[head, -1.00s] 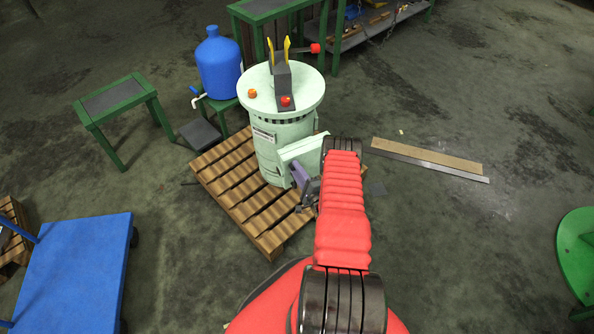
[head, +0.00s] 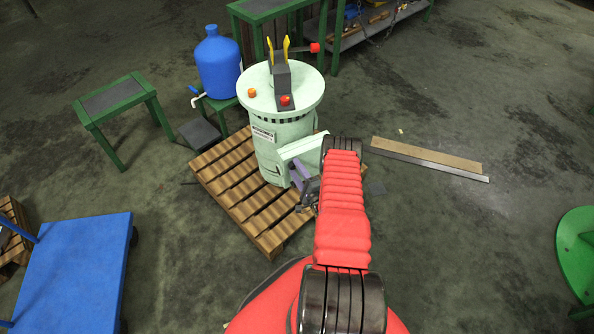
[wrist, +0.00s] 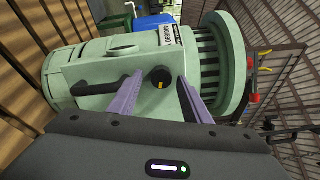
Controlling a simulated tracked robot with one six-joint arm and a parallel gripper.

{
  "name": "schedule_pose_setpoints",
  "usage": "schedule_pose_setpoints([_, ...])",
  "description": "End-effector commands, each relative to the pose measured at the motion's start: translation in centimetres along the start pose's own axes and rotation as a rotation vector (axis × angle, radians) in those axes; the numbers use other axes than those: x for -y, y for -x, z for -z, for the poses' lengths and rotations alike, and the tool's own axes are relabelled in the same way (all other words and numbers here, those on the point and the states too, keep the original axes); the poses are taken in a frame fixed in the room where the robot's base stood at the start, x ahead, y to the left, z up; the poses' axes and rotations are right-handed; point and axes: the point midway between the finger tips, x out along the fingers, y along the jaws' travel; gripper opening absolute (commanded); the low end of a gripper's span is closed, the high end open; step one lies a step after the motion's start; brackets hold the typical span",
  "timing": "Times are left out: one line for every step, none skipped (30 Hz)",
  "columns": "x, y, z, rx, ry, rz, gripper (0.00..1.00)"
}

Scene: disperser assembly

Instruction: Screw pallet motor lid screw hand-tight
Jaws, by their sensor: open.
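The pale green motor (head: 277,145) stands upright on the wooden pallet (head: 232,181). A box with a lid (head: 303,146) sticks out from its near side. In the wrist view the motor (wrist: 110,62) lies sideways, and a round black screw knob (wrist: 161,77) with a lighter spot sits on the box face. My gripper (wrist: 158,87) is open, its two purple fingers pointing at the box, one on either side of the black knob. I cannot tell whether they touch it. In the head view my gripper (head: 298,186) is beside the box, partly hidden by my arm.
A blue bottle (head: 217,65) on a green stand is behind the pallet. A green table (head: 115,100) stands at left and a blue cart (head: 80,262) at front left. A plank (head: 425,156) lies at right; the floor beyond is mostly clear.

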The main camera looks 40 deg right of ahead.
Motion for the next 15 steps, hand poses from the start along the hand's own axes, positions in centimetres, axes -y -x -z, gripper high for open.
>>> schedule_pose_setpoints([0.0,0.2,0.0,-0.001,0.000,0.000,0.44])
schedule_pose_setpoints([0.0,0.3,0.1,-0.001,0.000,0.000,0.44])
schedule_pose_setpoints([0.0,0.6,0.1,-0.001,0.000,0.000,0.44])
schedule_pose_setpoints([0.0,0.8,0.1,-0.001,0.000,0.000,0.44])
schedule_pose_setpoints([0.0,1.1,0.1,-0.001,0.000,0.000,0.44])
schedule_pose_setpoints([0.0,1.6,0.1,-0.001,0.000,-0.001,0.44])
schedule_pose_setpoints([0.0,2.0,0.1,-0.001,-0.001,-0.001,0.44])
schedule_pose_setpoints([0.0,2.5,0.1,-0.003,-0.001,-0.001,0.44])
schedule_pose_setpoints([0.0,3.1,0.1,-0.003,-0.002,-0.001,0.44])
schedule_pose_setpoints([0.0,3.6,0.1,-0.003,-0.002,-0.001,0.44])
schedule_pose_setpoints([-0.1,4.1,0.1,-0.003,-0.001,-0.001,0.44])
schedule_pose_setpoints([-0.1,4.8,0.2,-0.004,-0.002,-0.002,0.44])
schedule_pose_setpoints([-0.1,5.3,0.1,-0.004,-0.003,-0.001,0.44])
schedule_pose_setpoints([0.0,5.8,0.1,-0.003,-0.002,0.000,0.44])
schedule_pose_setpoints([-0.1,6.6,0.2,-0.005,-0.002,-0.001,0.44])
